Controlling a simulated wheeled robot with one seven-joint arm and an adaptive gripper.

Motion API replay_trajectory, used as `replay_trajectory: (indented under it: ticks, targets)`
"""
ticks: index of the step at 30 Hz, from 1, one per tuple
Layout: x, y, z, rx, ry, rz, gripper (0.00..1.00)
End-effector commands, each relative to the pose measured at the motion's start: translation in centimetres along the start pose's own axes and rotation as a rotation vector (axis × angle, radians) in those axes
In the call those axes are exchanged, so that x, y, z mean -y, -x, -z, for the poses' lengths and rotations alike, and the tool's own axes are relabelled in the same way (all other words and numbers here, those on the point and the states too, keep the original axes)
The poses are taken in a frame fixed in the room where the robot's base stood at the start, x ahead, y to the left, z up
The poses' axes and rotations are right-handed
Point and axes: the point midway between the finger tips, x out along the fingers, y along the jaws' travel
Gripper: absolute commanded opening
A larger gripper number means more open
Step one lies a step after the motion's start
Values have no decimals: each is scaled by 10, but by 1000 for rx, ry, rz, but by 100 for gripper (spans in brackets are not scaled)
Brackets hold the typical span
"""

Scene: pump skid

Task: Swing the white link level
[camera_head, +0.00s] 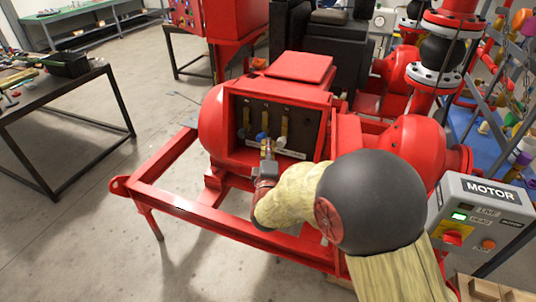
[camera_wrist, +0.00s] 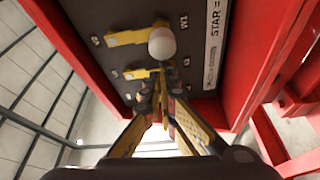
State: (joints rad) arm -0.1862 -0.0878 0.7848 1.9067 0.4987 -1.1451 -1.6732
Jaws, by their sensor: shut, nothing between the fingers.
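The white link shows as a yellow bar with a white rounded knob (camera_wrist: 162,44) in the wrist view, the bar running left from the knob. In the head view its white knob (camera_head: 280,142) is at the lower end of an upright yellow bar, rightmost in the open red box (camera_head: 228,122). My gripper (camera_head: 267,148) reaches into the box front, left of the white knob. In the wrist view my gripper's fingertips (camera_wrist: 163,73) are together and empty, just below the white knob. I cannot tell whether they touch it.
A middle link with a blue knob (camera_head: 261,136) and a left yellow link (camera_head: 243,125) are beside it. The middle link's yellow bar (camera_wrist: 138,73) is partly behind my fingers. The box's red walls (camera_wrist: 75,30) surround the panel. A grey motor switch box (camera_head: 478,222) stands at the right.

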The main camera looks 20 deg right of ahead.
Motion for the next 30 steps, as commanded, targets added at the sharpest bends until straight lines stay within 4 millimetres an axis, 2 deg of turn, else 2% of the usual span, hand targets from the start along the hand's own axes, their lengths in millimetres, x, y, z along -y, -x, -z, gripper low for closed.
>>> replay_trajectory:
  ticks: [5, 30]
  targets:
    - [-1, -5, 0, 0, 0, -1, 0]
    - [0, -2, -5, 0, 81, 32, 0]
